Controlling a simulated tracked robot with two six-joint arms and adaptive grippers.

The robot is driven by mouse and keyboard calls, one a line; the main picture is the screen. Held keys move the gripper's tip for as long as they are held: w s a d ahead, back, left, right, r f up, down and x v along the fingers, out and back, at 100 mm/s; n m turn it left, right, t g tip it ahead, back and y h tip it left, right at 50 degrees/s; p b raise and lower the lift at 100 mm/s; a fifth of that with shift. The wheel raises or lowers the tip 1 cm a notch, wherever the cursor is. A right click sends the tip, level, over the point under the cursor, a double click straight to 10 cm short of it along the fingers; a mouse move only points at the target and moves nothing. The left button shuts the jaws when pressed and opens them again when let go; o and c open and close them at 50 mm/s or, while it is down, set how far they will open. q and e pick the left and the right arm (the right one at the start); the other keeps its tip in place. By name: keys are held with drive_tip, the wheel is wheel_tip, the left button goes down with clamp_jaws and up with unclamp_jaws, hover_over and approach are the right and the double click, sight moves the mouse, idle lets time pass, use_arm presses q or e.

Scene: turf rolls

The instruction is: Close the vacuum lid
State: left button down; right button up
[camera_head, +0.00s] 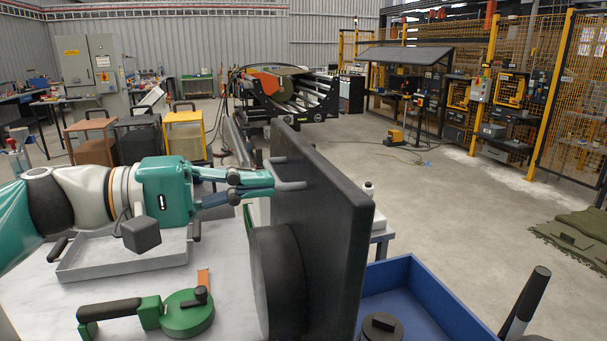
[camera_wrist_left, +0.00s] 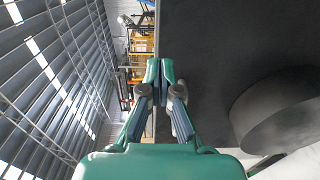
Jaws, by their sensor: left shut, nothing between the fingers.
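The vacuum lid (camera_head: 335,195) is a large dark slab standing upright, swung open, at the right part of the white worktop. A thick black round part (camera_head: 282,285) sits on or against its left face; it also shows in the left wrist view (camera_wrist_left: 285,110). A grey bar handle (camera_head: 292,185) sticks out of that face. My left gripper (camera_head: 268,180) is shut and empty, its fingertips beside the handle; whether they touch it I cannot tell. In the left wrist view the closed fingertips (camera_wrist_left: 159,70) are beside the lid face (camera_wrist_left: 215,50). My right gripper is not in view.
A shallow grey tray (camera_head: 85,272) and a green tool with a black handle (camera_head: 185,318) lie on the worktop (camera_head: 232,275). A blue bin (camera_head: 430,290) stands right of the lid. Open concrete floor (camera_head: 450,215) extends beyond it.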

sight(324, 178)
use_arm(q)
drive_tip(key=shift+p+x, duration=0.6)
drive_tip(key=shift+x, duration=2.55)
drive_tip(key=shift+w, duration=0.1)
